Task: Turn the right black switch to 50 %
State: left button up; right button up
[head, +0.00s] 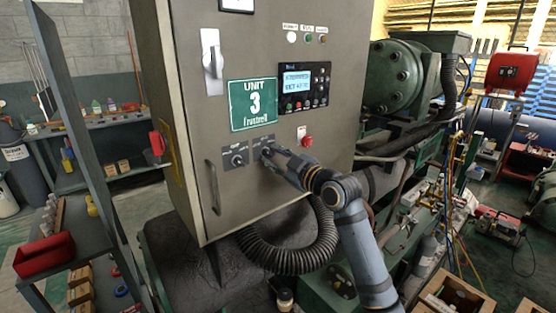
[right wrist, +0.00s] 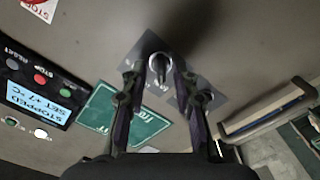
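The right black switch (right wrist: 159,63) is a round knob with a bright rim on a dark plate, seen in the right wrist view. In the head view my gripper mostly covers it. My right gripper (head: 268,152) is at the cabinet front over this switch. In the right wrist view its fingers (right wrist: 158,70) are apart, one on each side of the knob, with visible gaps; contact cannot be told. The left black switch (head: 237,160) sits on its own plate just left of it. The knob's exact setting is too small to read. My left gripper is not in view.
The grey cabinet (head: 185,110) carries a green Unit 3 sign (head: 253,104), a display panel (head: 303,86) and a red button (head: 307,141). A long door handle (head: 213,187) stands out at lower left. A black corrugated hose (head: 285,262) hangs below the cabinet.

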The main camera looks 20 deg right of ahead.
jog(key=b+v, duration=0.2)
jog(key=v, duration=0.6)
jog(key=shift+s+b, duration=0.3)
jog(key=shift+s, duration=0.1)
jog(key=shift+d, duration=0.15)
